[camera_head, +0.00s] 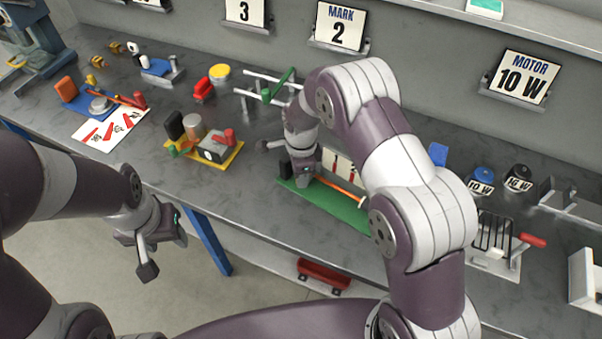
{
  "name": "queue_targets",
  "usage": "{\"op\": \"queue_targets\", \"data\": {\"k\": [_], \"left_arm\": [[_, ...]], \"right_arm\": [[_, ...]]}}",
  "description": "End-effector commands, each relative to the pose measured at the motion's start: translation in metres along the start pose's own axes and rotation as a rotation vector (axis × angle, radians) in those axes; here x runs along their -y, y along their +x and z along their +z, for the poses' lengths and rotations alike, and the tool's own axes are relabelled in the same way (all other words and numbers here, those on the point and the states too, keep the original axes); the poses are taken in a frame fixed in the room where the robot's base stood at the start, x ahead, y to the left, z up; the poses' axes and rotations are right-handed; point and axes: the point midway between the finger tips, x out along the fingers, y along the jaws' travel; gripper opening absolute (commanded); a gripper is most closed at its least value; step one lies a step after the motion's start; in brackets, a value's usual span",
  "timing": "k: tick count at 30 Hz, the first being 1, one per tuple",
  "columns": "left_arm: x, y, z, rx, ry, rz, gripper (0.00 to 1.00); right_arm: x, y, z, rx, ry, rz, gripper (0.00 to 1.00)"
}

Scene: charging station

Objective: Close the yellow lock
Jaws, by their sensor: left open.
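The yellow-based lock (231,157) sits on the workbench left of centre. Its yellow plate carries a black cylinder, a brownish cylinder, a grey block with a red handle and a green piece. My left gripper (137,257) is open and empty, in front of the bench's front edge, below and left of the lock. My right gripper (276,156) is over the left end of a green plate (342,211), to the right of the lock and apart from it. My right arm hides part of the green plate, and I cannot tell whether that gripper holds anything.
A blue-based fixture (68,89) and a white card with red marks (106,129) lie left of the lock. A rack with a green handle (284,79) stands behind. A metal fixture with a red handle (531,240) is at right. Bare bench shows between the card and lock.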

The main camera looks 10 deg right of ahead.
Motion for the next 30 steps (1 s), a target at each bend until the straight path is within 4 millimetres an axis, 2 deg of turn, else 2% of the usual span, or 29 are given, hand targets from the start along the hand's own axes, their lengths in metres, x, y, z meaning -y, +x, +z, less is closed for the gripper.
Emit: {"op": "queue_targets", "data": {"k": [1,3,11,14,17,24,30], "left_arm": [[0.0,0.0,0.0,0.0,0.0,0.0,0.51],[0.0,0.0,0.0,0.0,0.0,0.0,0.51],[0.0,0.0,0.0,0.0,0.0,0.0,0.51],[0.0,0.003,0.0,0.0,0.0,0.0,0.51],[0.0,0.008,0.001,0.0,0.0,0.0,0.51],[0.0,0.019,0.002,0.0,0.0,0.0,0.51],[0.0,0.021,0.003,0.0,0.0,0.0,0.51]], "right_arm": [[0.001,-0.001,0.0,0.0,0.0,-0.002,0.31],[0.001,-0.001,0.0,0.0,0.0,-0.001,0.5],[0.0,-0.001,0.0,0.0,0.0,-0.001,0.5],[0.001,-0.008,0.0,0.0,0.0,-0.003,0.5],[0.001,-0.028,0.0,0.001,0.0,-0.005,0.5],[0.001,-0.093,0.0,0.001,0.0,-0.006,0.5],[0.0,-0.123,0.0,0.0,0.0,-0.003,0.5]]}}
